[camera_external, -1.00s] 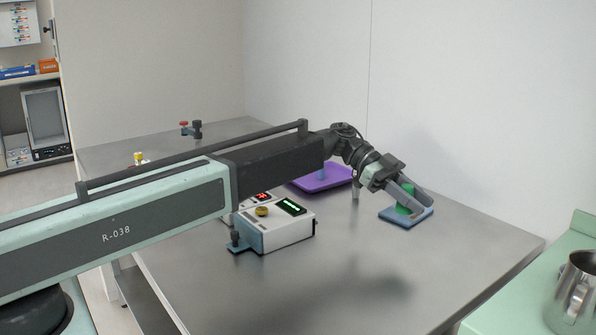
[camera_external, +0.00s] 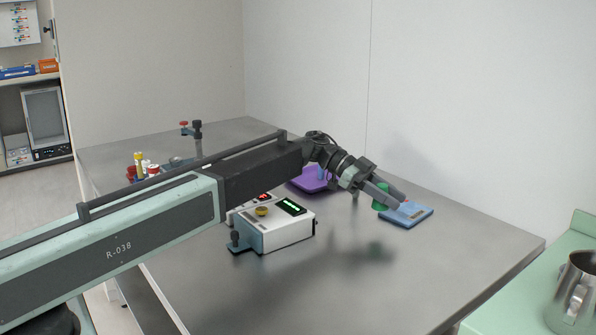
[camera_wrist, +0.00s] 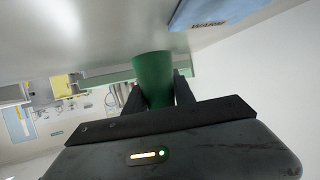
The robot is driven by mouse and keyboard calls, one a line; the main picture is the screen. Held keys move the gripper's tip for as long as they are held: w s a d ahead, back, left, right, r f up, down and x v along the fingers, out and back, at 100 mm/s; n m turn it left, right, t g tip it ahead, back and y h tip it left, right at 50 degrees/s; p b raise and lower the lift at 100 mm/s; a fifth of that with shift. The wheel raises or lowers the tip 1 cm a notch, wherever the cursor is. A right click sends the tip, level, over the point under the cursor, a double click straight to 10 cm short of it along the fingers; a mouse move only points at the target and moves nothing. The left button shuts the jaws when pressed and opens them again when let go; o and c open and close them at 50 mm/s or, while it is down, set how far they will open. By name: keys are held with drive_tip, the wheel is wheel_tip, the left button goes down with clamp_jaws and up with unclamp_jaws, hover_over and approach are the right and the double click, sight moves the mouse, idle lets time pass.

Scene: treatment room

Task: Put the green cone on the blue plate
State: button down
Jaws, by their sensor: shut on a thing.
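The green cone (camera_external: 380,200) is held between the fingers of my gripper (camera_external: 390,197), which is shut on it. The cone appears to be off the table, just left of the blue plate (camera_external: 418,219) in the external view. The plate lies flat on the metal table and bears a small label. In the wrist view the cone (camera_wrist: 153,75) is between my two fingers (camera_wrist: 158,92), which hide part of it. The blue plate (camera_wrist: 212,12) shows at the top right there, apart from the cone.
A purple tray (camera_external: 308,184) lies behind my arm, partly hidden. A white control box (camera_external: 285,232) stands left of centre. Coloured-capped items (camera_external: 140,168) stand at the far left. A metal jug (camera_external: 574,290) is on the green counter at right. The front right of the table is clear.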

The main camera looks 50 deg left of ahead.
hover_over(409, 216)
drive_tip(key=shift+s+d+f, duration=0.1)
drive_tip(key=shift+s+f, duration=0.2)
drive_tip(key=shift+f, duration=0.05)
drive_tip(key=f+b, duration=0.2)
drive_tip(key=b, duration=0.1)
drive_tip(key=f+b, duration=0.1)
drive_tip(key=f, duration=0.1)
drive_tip(key=shift+w, duration=0.3)
drive_tip(key=shift+r, duration=0.25)
drive_tip(key=shift+f, duration=0.1)
drive_tip(key=c, duration=1.5)
unclamp_jaws()
drive_tip(key=shift+f, duration=0.1)
drive_tip(key=o, duration=0.5)
drive_tip(key=shift+c, duration=0.2)
